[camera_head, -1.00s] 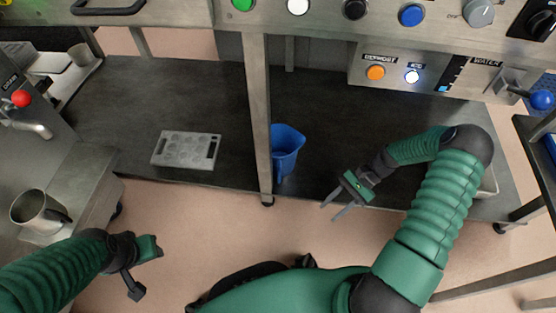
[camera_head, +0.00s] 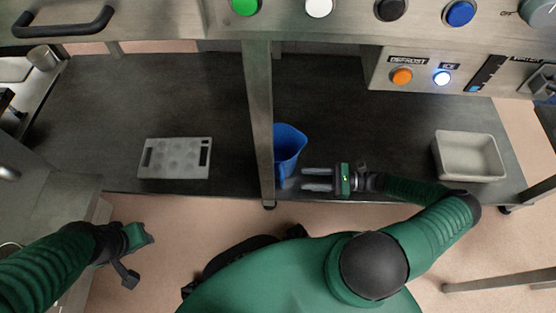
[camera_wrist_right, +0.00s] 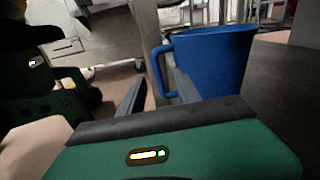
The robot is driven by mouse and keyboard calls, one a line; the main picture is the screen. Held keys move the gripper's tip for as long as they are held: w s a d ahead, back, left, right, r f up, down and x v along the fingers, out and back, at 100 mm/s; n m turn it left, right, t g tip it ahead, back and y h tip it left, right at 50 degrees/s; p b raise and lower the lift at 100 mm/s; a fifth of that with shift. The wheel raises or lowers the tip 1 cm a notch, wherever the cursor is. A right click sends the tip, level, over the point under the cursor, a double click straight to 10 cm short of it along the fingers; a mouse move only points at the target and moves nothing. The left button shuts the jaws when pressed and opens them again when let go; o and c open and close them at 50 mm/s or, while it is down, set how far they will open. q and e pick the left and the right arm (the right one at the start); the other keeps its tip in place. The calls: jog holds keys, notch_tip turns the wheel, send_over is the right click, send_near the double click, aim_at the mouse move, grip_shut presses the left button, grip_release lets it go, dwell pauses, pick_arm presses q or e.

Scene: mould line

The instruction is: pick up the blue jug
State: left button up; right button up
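The blue jug (camera_head: 290,145) stands upright on the dark lower shelf, just right of the steel post in the head view. In the right wrist view the jug (camera_wrist_right: 212,62) stands ahead, with its handle toward the left. My right gripper (camera_head: 304,180) is open, low beside the jug, its two fingers pointing left toward the handle. In the wrist view the fingers (camera_wrist_right: 160,90) are apart, and the handle shows between or just beyond them; I cannot tell whether they touch it. My left gripper (camera_head: 138,256) hangs at the lower left, away from the jug; its finger state is unclear.
The steel post (camera_head: 259,120) stands close to the jug's left side. A grey tray with round hollows (camera_head: 176,158) lies left on the shelf (camera_head: 130,100), and a pale bin (camera_head: 468,157) sits at the right. The control panel (camera_head: 425,70) overhangs the shelf.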

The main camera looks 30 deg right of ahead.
jog(key=f+b+x, duration=0.1)
jog(key=b+x, duration=0.2)
jog(key=x, duration=0.3)
jog(key=shift+a+b, duration=0.4)
jog(key=shift+a, duration=0.15)
jog(key=shift+s+f, duration=0.1)
grip_shut()
dwell(0.7)
